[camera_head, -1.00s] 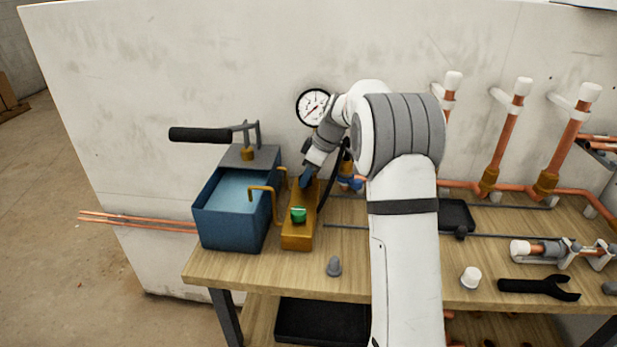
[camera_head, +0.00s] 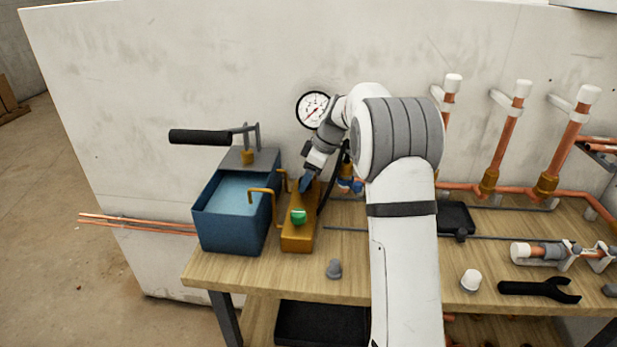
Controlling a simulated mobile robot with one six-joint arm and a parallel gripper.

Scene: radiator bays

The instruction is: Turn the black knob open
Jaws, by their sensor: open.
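My gripper (camera_head: 306,184) is at the far end of my arm, over the back part of a brass-coloured block (camera_head: 299,238) on the workbench. Its small fingertips are open and point down at the block. A green knob (camera_head: 298,216) sits on the front part of the block, in front of the gripper and apart from it. I cannot make out a black knob; the gripper hides the back of the block, where one could be. A white pressure gauge (camera_head: 313,109) stands behind, near the wall.
A blue water tank (camera_head: 229,235) with a black-handled pump lever (camera_head: 200,137) stands directly left of the block. A grey cap (camera_head: 334,269), a white cap (camera_head: 470,280) and a black wrench (camera_head: 540,289) lie on the bench (camera_head: 260,272). Copper pipes (camera_head: 505,140) rise at right. The front strip is mostly clear.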

